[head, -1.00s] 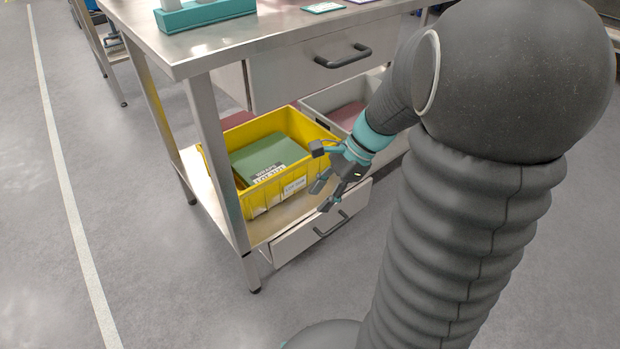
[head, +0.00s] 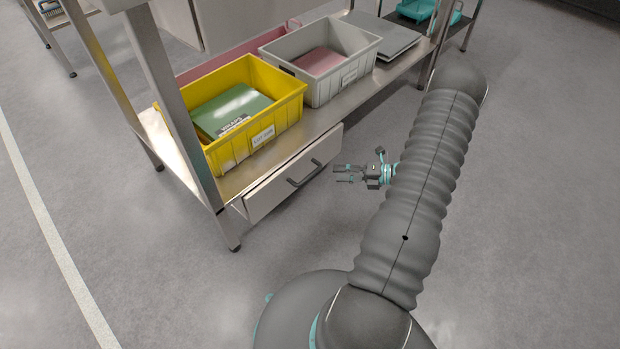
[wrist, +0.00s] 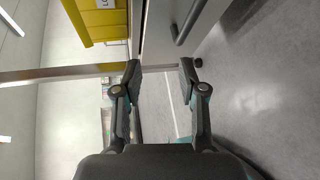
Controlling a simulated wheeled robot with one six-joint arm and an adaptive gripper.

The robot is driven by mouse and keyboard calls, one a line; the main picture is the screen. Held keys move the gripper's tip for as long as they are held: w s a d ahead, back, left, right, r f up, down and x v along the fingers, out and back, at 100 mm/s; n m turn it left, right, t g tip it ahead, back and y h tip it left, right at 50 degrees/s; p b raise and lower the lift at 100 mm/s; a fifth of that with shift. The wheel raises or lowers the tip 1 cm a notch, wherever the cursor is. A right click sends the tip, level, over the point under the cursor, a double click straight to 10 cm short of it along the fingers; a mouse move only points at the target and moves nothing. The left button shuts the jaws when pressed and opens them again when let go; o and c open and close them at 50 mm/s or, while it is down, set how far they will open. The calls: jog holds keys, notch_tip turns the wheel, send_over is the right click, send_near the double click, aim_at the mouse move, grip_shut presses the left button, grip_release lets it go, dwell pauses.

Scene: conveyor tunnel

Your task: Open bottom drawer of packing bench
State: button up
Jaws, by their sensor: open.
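The bottom drawer (head: 268,192) of the packing bench is a pale front under the lower shelf, with a dark bar handle (head: 306,173). It looks nearly flush, though a small gap shows at its left end. My gripper (head: 342,174) is open and empty, to the right of the handle and apart from it, fingers pointing left toward it. In the wrist view my gripper (wrist: 160,72) has both fingers spread with nothing between them. The handle (wrist: 187,24) shows there beyond the right finger, and the drawer front (wrist: 158,35) lies ahead.
On the lower shelf (head: 235,183) stand a yellow bin (head: 285,107) with a green pack and a grey bin (head: 365,65) with a reddish pack. A bench leg (head: 190,150) stands left of the drawer. The floor in front is clear.

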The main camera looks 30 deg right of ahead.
aim_at(310, 174)
notch_tip(310, 174, down, 5)
jog(key=d+m+t, duration=0.2)
jog(key=m, duration=0.2)
jog(key=shift+h, duration=0.3)
jog(key=x, duration=1.2)
jog(key=shift+a+f+b, duration=0.25)
jog(key=shift+a+b, duration=0.15)
jog(key=shift+a, duration=0.05)
grip_shut()
